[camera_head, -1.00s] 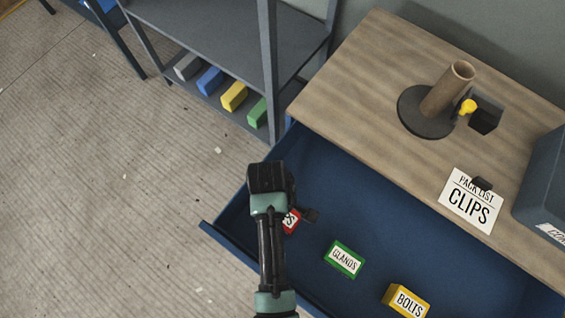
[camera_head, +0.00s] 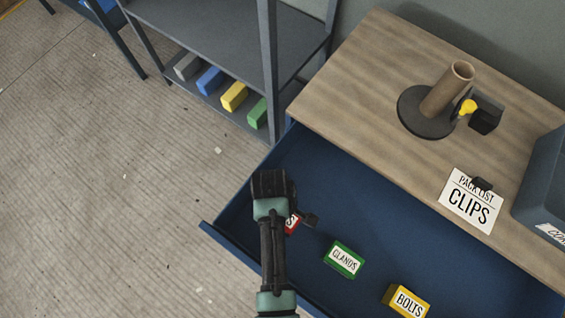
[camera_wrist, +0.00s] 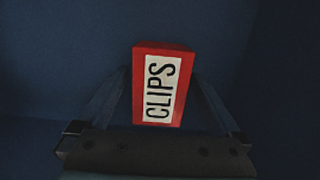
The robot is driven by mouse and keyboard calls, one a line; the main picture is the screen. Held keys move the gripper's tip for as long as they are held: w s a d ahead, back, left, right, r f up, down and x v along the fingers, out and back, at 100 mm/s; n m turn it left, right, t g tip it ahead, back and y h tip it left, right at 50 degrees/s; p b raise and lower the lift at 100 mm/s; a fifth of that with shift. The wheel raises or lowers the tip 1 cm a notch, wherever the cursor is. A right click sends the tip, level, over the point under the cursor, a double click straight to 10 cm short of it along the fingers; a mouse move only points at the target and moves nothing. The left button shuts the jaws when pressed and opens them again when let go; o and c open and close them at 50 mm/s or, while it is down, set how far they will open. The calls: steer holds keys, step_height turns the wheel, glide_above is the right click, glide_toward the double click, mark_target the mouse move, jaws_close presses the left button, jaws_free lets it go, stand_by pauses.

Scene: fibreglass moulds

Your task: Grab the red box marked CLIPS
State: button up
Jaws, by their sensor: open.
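The red box marked CLIPS (camera_wrist: 176,62) lies in the open blue drawer, its white label facing up. In the head view most of the red box (camera_head: 291,227) is hidden behind my arm; only a red corner with the label's end shows. My gripper (camera_wrist: 165,105) is open in the wrist view, with one finger on each side of the box's lower part. No contact between fingers and box can be made out. In the head view my gripper (camera_head: 304,218) is over the left part of the drawer, its fingers mostly hidden.
In the drawer (camera_head: 335,180), a green GLANDS box (camera_head: 344,259) and a yellow BOLTS box (camera_head: 407,300) lie to the right. The wooden top (camera_head: 360,70) holds a pack list card reading CLIPS (camera_head: 470,200) and a round stand with a tube (camera_head: 428,110). A grey shelf (camera_head: 215,40) stands behind left.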

steer(key=shift+c, duration=0.3)
steer(key=c, duration=1.4)
steer(key=shift+c, duration=0.5)
steer(key=shift+r, duration=0.15)
